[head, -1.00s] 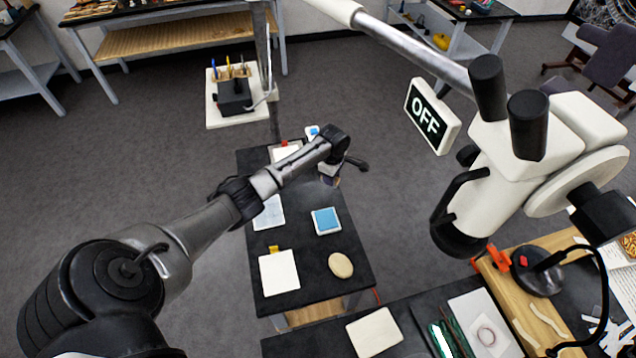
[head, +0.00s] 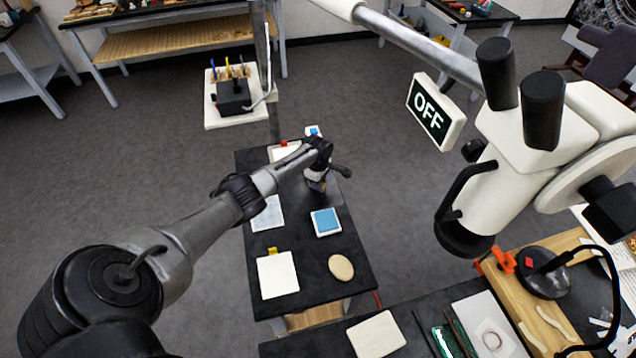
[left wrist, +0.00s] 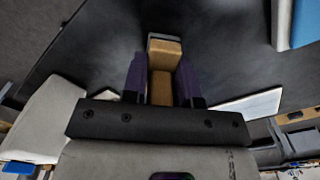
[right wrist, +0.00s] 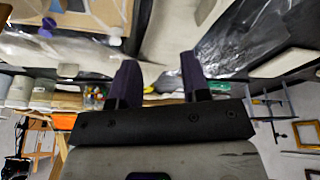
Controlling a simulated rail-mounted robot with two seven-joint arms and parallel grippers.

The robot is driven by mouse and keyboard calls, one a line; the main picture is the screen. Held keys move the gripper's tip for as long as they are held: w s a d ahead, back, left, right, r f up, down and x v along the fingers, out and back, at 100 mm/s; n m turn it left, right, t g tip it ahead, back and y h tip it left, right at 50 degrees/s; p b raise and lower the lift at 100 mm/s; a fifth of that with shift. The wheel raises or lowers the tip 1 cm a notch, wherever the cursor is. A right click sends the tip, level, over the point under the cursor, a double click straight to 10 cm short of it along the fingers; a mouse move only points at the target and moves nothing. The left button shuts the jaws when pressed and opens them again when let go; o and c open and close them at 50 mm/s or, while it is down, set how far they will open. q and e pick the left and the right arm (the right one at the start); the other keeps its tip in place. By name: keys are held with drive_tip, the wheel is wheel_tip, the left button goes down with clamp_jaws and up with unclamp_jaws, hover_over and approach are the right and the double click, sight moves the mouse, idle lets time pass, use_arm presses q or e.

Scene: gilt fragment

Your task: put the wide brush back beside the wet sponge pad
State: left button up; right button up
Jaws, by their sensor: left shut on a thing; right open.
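My left gripper (left wrist: 160,80) is shut on the wide brush (left wrist: 162,68). The brush shows as a tan block with a grey band at its far end, between the purple fingers; its bristles cannot be made out. In the head view my left gripper (head: 317,184) is above the far half of the black bench, and the brush is too small to tell there. The wet sponge pad (head: 326,221), a blue square in a white tray, lies nearer than the gripper. Its blue corner also shows top right in the left wrist view (left wrist: 306,24). My right gripper (right wrist: 157,80) is open and empty.
On the black bench (head: 306,255) lie a pale blue sheet (head: 267,213), a white pad with a yellow tab (head: 278,275) and a beige oval (head: 341,267). Bare bench lies around the sponge pad.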

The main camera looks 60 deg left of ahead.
drive_tip(key=shift+d, duration=0.1)
use_arm(q)
drive_tip(key=shift+f, duration=0.2)
use_arm(e)
drive_tip(key=shift+f, duration=0.1)
use_arm(q)
drive_tip(key=o, duration=0.8)
drive_tip(key=shift+r, duration=0.1)
